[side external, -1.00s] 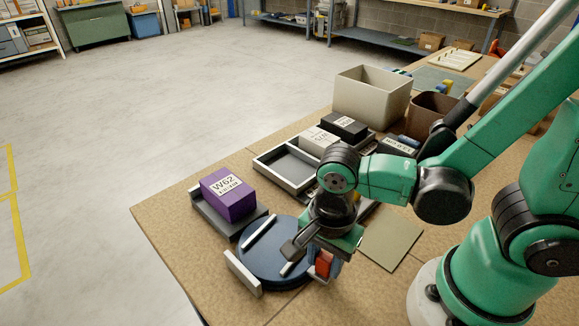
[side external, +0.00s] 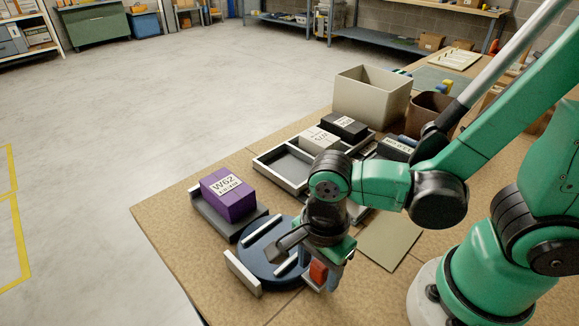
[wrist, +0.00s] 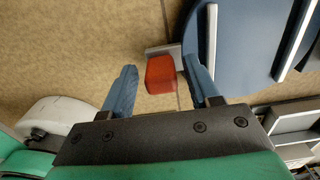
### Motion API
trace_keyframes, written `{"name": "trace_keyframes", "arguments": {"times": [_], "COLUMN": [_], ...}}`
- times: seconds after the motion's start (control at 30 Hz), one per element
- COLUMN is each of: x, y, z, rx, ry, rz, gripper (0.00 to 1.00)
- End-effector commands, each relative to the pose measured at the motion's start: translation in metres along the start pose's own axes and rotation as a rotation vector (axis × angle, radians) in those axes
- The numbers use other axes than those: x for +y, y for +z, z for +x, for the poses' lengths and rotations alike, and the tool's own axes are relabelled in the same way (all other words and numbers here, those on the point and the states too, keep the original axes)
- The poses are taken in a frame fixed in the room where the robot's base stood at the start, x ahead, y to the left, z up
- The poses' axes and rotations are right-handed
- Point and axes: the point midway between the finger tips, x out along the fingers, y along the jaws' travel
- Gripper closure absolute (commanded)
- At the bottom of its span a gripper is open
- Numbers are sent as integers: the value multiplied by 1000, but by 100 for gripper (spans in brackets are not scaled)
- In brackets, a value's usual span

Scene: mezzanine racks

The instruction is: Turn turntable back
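The turntable (side external: 262,262) is a dark blue disc with light rails, near the table's front corner. It also shows at the upper right of the wrist view (wrist: 240,62). A red block-like handle (wrist: 160,74) on a grey bracket juts from its rim; it also shows in the side view (side external: 318,272), partly covered. My gripper (wrist: 160,68) is open, with its blue fingers on either side of the handle. The handle lies nearer the right finger, and a gap shows on its left. I cannot tell whether the right finger touches it. My wrist hides part of the disc in the side view.
A purple box (side external: 229,197) labelled W62 lies on a dark tray (side external: 207,217) beside the turntable. Behind are a divided tray (side external: 266,172), a beige bin (side external: 366,104) and a brown bin (side external: 424,118). A flat olive mat (side external: 392,246) lies to the right.

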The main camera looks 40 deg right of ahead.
Motion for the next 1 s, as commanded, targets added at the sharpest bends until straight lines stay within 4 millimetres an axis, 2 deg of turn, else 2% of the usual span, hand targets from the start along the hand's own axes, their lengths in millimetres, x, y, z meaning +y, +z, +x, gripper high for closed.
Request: {"name": "trace_keyframes", "arguments": {"times": [0.47, 1.0], "x": [-1, 0], "y": [-1, 0], "z": [-5, -51], "rx": [4, 3], "ry": [-2, -1], "rz": [-1, -1], "gripper": [34, 34]}}
